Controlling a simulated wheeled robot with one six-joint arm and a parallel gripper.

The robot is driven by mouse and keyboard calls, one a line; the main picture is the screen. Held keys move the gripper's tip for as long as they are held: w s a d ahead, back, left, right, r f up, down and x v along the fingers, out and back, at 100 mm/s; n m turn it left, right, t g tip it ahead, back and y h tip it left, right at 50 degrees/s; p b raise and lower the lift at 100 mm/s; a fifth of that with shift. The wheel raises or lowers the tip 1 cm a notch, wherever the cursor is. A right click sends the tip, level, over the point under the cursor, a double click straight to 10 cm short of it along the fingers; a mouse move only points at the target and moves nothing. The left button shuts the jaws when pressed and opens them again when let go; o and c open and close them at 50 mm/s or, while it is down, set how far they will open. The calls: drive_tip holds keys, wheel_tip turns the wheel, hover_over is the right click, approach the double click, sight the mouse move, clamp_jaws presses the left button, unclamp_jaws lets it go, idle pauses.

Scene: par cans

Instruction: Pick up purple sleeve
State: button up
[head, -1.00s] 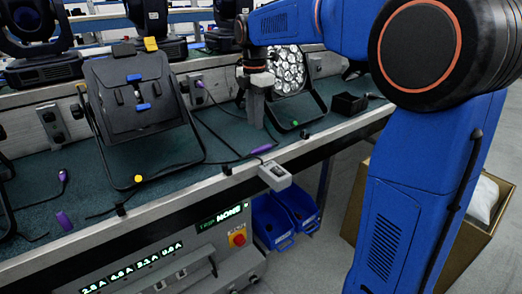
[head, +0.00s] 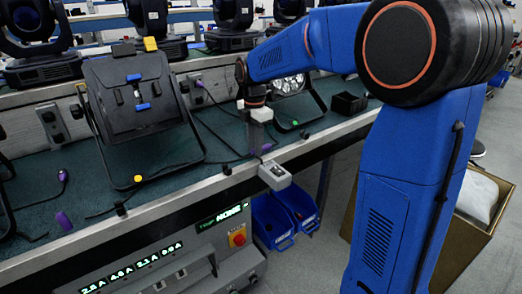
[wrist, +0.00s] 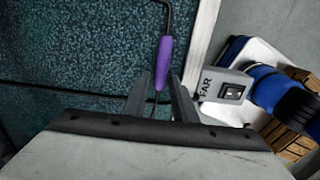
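My gripper (head: 257,146) is low over the front edge of the bench, right of the black panel light. In the wrist view its two fingers (wrist: 160,88) stand apart with a gap between them. A purple sleeve (wrist: 166,62) on a dark bent cable lies just past the fingertips, with its thin lower cable in line with the gap. In the head view this sleeve (head: 267,148) is partly hidden by the gripper. A loose short purple piece (head: 63,220) lies at the bench's left front. Another purple-ended cable (head: 62,175) lies behind it.
A grey switch box (head: 274,175) hangs at the bench edge by the gripper; the wrist view shows it right of the fingers (wrist: 222,88). Stage lights, including a panel light (head: 135,95), stand on the bench. Blue bins (head: 272,222) sit below. The bench's left front is mostly clear.

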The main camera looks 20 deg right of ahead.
clamp_jaws()
wheel_tip(320, 180, up, 10)
idle(0.8)
